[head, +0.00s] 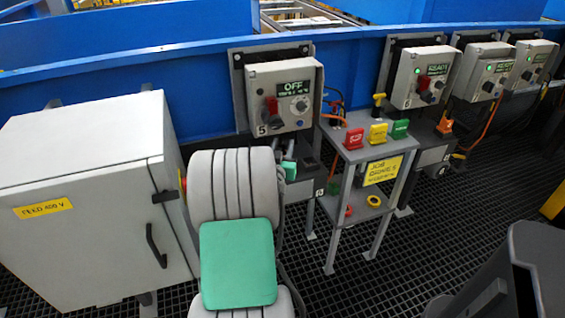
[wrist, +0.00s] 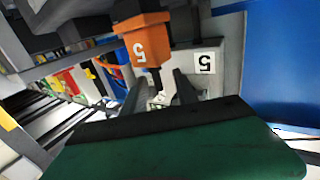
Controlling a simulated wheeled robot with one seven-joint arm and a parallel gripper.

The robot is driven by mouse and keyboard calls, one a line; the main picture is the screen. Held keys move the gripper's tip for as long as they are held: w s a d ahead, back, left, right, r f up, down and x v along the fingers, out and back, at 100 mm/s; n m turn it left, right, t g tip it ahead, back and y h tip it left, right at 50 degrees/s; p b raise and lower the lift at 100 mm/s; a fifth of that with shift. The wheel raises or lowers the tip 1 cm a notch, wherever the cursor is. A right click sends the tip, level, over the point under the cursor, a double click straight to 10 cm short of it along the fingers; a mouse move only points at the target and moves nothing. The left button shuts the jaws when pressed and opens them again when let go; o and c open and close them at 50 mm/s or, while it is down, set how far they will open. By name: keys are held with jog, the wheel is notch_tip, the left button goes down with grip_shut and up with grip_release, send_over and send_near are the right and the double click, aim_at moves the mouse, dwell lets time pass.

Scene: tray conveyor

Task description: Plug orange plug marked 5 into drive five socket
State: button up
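The orange plug (wrist: 140,46), marked with an upside-down 5, is in the wrist view, its dark end pointing down in the picture toward the gap between my fingers. My gripper (wrist: 162,80) appears open, with its two dark fingers apart; I see no clear contact with the plug. A grey box face marked 5 (wrist: 205,62) is just right of the plug; I cannot make out the socket opening. In the head view, the drive five control box (head: 283,92) reads OFF. My arm hides most of the area below it, and I cannot make out my fingers there.
A grey stand (head: 362,150) with red, yellow and green tags is right of drive five; the tags show in the wrist view (wrist: 68,82). A white cabinet (head: 85,205) is at left.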

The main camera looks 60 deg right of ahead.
jog(key=x, duration=0.3)
jog(key=shift+d, duration=0.2)
grip_shut()
dwell(1.2)
